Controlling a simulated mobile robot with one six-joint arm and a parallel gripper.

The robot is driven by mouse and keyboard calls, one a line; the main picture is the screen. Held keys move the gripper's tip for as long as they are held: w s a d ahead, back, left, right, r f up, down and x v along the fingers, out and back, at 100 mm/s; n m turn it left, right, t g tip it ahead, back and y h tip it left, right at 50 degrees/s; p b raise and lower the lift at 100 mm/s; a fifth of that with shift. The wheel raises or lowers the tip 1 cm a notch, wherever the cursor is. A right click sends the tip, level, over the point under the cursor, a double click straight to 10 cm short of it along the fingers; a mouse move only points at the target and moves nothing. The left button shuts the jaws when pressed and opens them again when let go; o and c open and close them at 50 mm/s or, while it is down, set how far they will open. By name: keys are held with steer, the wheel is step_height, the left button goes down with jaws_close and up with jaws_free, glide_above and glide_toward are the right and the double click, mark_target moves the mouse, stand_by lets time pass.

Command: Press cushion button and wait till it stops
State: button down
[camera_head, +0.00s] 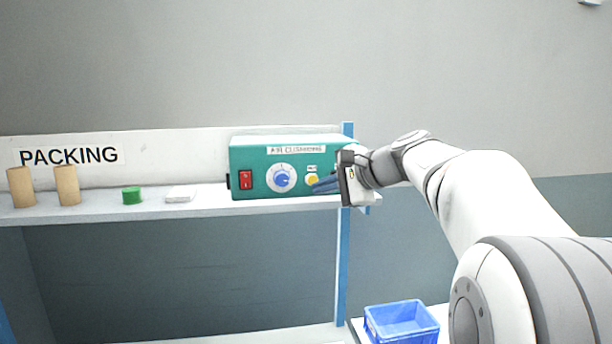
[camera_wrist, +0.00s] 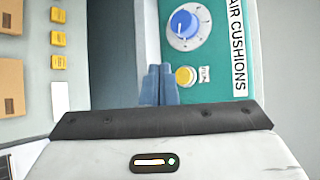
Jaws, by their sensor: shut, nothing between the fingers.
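The green air cushion machine (camera_head: 250,157) stands on the shelf in the head view. It has a red switch (camera_head: 246,180), a blue and white dial (camera_head: 281,179) and a yellow button (camera_head: 312,180). The wrist view shows the dial (camera_wrist: 184,25) and the yellow button (camera_wrist: 185,76) sideways. My gripper (camera_head: 314,186) is shut and empty, its blue fingertips close to the button in the head view. In the wrist view my fingertips (camera_wrist: 159,70) lie just left of the button, which stays visible. I cannot tell whether they touch it.
On the shelf (camera_head: 100,207) left of the machine are two cardboard tubes (camera_head: 67,185), a green roll (camera_head: 132,195) and a white pad (camera_head: 181,194). A blue crate (camera_head: 402,322) sits lower right, below my arm. A blue post (camera_head: 343,250) supports the shelf's right end.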

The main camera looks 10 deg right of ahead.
mark_target(312, 180)
steer(key=shift+w, duration=1.15)
steer(key=shift+w+p, duration=0.15)
steer(key=shift+p, duration=0.2)
stand_by(0.9)
steer(key=shift+w, duration=0.3)
steer(key=shift+w, duration=0.35)
stand_by(0.6)
steer(key=shift+s, duration=0.8)
